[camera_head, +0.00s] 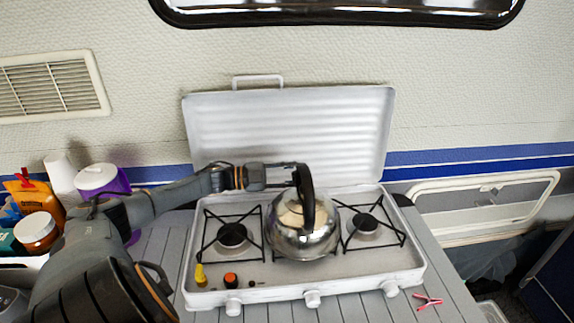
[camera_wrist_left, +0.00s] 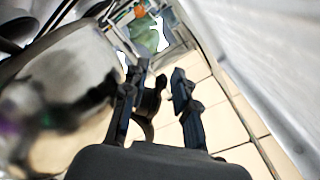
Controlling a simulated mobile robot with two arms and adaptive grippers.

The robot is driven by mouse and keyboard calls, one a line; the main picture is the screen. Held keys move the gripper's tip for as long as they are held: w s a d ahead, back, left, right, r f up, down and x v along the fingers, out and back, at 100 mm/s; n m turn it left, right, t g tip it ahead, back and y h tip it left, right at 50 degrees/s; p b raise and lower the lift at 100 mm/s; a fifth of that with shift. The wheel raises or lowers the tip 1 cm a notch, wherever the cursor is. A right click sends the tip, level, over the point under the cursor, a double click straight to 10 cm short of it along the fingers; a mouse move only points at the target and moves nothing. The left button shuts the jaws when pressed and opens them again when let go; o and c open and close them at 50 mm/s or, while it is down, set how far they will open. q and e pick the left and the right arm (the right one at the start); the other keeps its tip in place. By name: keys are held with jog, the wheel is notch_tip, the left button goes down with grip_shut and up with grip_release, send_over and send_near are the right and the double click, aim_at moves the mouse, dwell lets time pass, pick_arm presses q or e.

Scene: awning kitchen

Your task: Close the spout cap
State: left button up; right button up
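A shiny metal kettle (camera_head: 303,238) with a black arched handle (camera_head: 307,192) stands on the white gas stove. My left arm reaches in from the left, and its gripper (camera_head: 296,168) is at the back of the kettle, near the top of the handle. In the left wrist view, the kettle body (camera_wrist_left: 50,90) fills the left side. The two fingers of my left gripper (camera_wrist_left: 156,84) are apart. A dark piece (camera_wrist_left: 151,101), possibly the spout cap, shows between or just beyond them; I cannot tell whether they touch it. The spout is hidden in the head view. My right gripper is not in view.
The stove (camera_head: 258,293) has its lid (camera_head: 290,125) raised behind the kettle, close to my left gripper. Yellow and orange-topped shakers (camera_head: 231,281) stand at its front left. Jars and packets crowd the left side. A pink clip (camera_head: 427,300) lies at right.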

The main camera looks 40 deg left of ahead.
pick_arm(q)
jog(key=v, duration=1.2)
dwell(0.3)
